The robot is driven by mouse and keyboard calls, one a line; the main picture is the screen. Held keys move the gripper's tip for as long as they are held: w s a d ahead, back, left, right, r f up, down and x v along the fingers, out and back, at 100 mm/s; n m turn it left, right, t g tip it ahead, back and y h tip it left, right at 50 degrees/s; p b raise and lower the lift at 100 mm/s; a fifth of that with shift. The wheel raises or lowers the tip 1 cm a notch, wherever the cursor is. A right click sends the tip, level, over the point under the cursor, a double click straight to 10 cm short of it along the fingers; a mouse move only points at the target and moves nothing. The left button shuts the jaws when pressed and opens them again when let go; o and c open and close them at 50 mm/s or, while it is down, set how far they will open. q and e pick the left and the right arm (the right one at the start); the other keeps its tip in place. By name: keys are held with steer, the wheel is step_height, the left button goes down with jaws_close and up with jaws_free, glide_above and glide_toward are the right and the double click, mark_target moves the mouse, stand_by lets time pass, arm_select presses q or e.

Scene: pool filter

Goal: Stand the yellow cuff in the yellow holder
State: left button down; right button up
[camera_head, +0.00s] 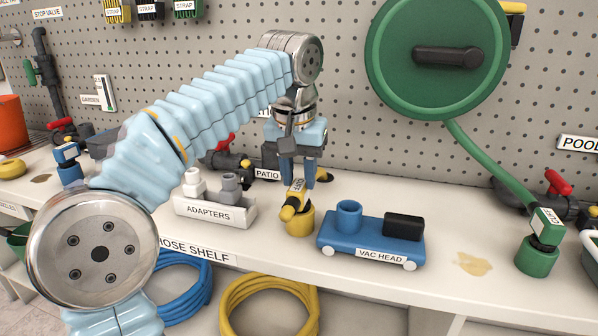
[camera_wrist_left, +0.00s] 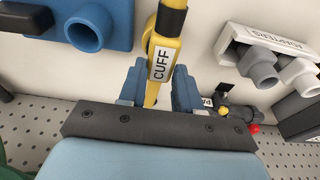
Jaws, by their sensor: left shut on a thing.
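The yellow cuff (camera_head: 297,193), with a CUFF label and a dark band, is gripped by my left gripper (camera_head: 298,172), which reaches down from above. The cuff is tilted, its lower end pointing down and left. The yellow holder (camera_head: 302,224) is a short round cup on the shelf directly below. The cuff's lower end overlaps the holder's left rim in the head view; I cannot tell whether it is inside or in front. In the left wrist view the cuff (camera_wrist_left: 163,55) runs between the fingers (camera_wrist_left: 157,88); its far end is cut off. My right gripper is not in view.
The blue vac head (camera_head: 372,243) stands close right of the holder. The white adapters rack (camera_head: 214,213) stands to the left. Behind is the grey patio valve (camera_head: 235,163). A green cuff in a green holder (camera_head: 537,257) stands far right. The shelf's front edge is close.

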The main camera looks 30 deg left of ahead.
arm_select(q)
steer(key=shift+f, duration=0.15)
steer(key=c, duration=0.7)
jaws_free()
steer(key=r+p, duration=0.2)
steer(key=s+r+p, duration=0.1)
steer(key=r+p, duration=0.1)
steer(key=r, duration=0.1)
steer(key=shift+d+r+p, duration=0.1)
steer(key=shift+p, duration=0.3)
